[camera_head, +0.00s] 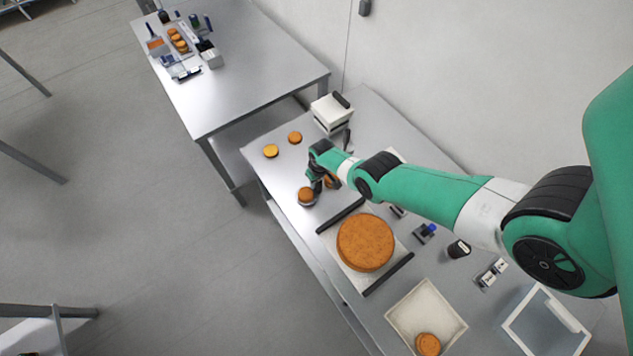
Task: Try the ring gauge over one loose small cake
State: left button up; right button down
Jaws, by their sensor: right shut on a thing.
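My right gripper (316,186) reaches down over the left part of the near table and is shut on what appears to be the ring gauge, a dark thing mostly hidden by the fingers. A small orange-brown cake (306,194) is just left of the fingertips, with a dark grey rim at its lower edge; I cannot tell whether the ring is around it or below it. Another small cake (332,181) is partly hidden behind the gripper. Two loose small cakes, one yellower (271,151) and one orange (295,137), lie apart at the table's far left. My left gripper is not in view.
A large round cake (365,243) sits on a pale board between black bars. A white tray (405,316) holds a small cake (428,344). A white box (331,112) stands at the back. A clear bin (541,325) is at lower right. Another table (255,75) stands beyond.

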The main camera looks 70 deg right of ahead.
jog(key=shift+f, duration=0.1)
dwell(0.7)
jog(key=shift+c, duration=0.9)
grip_release()
notch_tip(320, 180, up, 7)
jog(key=p, duration=0.7)
jog(key=c, duration=0.5)
